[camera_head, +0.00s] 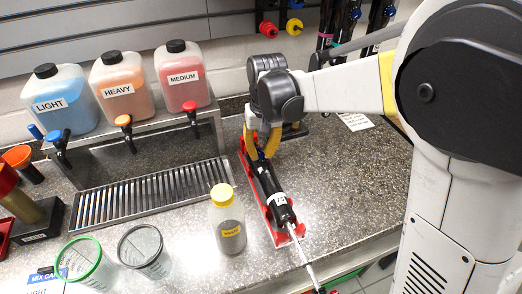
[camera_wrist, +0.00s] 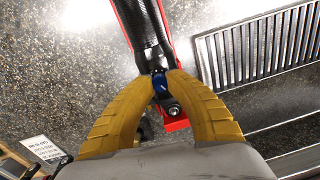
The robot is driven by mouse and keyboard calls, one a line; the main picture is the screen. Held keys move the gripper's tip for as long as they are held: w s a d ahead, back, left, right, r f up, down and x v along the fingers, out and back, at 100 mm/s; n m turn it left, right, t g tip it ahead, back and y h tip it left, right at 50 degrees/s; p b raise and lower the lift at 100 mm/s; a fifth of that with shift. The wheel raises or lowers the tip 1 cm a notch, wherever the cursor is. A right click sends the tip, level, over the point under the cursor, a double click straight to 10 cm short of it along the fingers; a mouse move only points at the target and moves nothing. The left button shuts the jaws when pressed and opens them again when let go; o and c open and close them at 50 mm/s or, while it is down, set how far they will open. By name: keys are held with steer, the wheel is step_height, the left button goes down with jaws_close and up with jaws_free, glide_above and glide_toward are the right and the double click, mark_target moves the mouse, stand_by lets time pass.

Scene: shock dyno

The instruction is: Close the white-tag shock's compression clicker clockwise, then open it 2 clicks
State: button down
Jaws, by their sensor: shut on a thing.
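A black shock (camera_head: 269,188) with a white tag (camera_head: 279,199) lies in a red cradle (camera_head: 243,150) on the counter, its shiny rod toward the front. My gripper (camera_head: 262,150) is at the shock's far end. In the wrist view the yellow fingers of my gripper (camera_wrist: 163,80) are shut on a small blue knob (camera_wrist: 160,84) at the end of the black shock body (camera_wrist: 145,35). A round metal end eye (camera_wrist: 173,109) shows between the fingers. The fingers partly hide the knob, and its marks cannot be read.
Bottles labelled LIGHT (camera_head: 60,98), HEAVY (camera_head: 122,82) and MEDIUM (camera_head: 183,77) stand behind a drain grate (camera_head: 150,192). A yellow-capped bottle (camera_head: 228,222) stands close left of the cradle. Two cups (camera_head: 143,250) are at the front left.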

mark_target(264, 154)
steer(key=n+p, duration=0.1)
steer(key=n, duration=0.5)
steer(key=shift+n, duration=0.3)
stand_by(0.5)
steer(key=c, duration=1.3)
jaws_free()
steer(key=shift+o, duration=0.2)
steer(key=shift+r, duration=0.1)
step_height(264, 154, up, 12)
steer(key=shift+d, duration=0.35)
